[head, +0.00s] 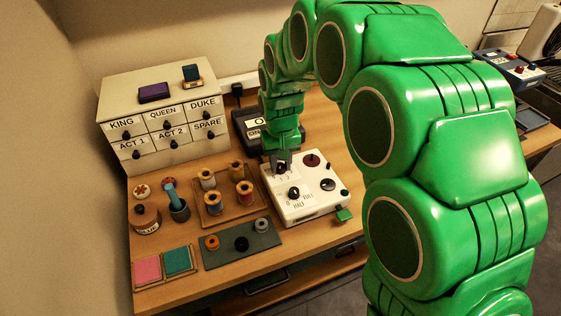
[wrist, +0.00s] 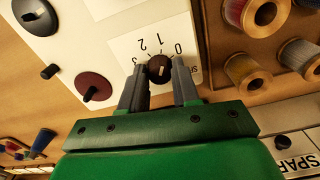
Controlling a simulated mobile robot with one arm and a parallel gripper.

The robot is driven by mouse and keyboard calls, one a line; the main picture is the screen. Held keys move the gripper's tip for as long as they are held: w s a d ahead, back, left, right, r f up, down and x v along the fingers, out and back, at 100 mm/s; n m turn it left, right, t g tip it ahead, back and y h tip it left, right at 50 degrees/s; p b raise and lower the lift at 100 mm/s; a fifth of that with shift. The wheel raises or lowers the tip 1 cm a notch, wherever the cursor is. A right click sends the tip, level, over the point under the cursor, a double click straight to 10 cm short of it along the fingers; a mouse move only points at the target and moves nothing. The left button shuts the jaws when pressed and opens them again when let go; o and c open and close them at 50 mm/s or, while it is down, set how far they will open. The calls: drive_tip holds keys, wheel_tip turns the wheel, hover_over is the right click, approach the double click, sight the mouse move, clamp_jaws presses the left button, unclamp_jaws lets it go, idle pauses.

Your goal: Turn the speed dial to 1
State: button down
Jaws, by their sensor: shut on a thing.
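The speed dial (wrist: 159,68) is a dark round knob on a white printed scale, seen in the wrist view. The scale numbers 0, 1, 2 and 3 appear upside down around it. A pale pointer mark shows on the knob, but I cannot tell exactly which number it indicates. My gripper (wrist: 159,80) has one grey finger on each side of the dial and is shut on it. In the head view my gripper (head: 282,160) points down over the back left of the white control box (head: 305,207), hiding most of the dial.
A second black knob (head: 293,192), marked HALF and FULL, stands close in front of my gripper. A wooden tray (head: 213,218) of thread spools lies left of the box. Labelled drawers (head: 163,115) stand behind.

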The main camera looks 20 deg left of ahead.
sight(281, 165)
drive_tip(key=shift+n, duration=0.6)
drive_tip(key=c, duration=0.8)
unclamp_jaws()
drive_tip(key=shift+r, duration=0.1)
wheel_tip(281, 165, up, 8)
drive_tip(key=shift+f, duration=0.2)
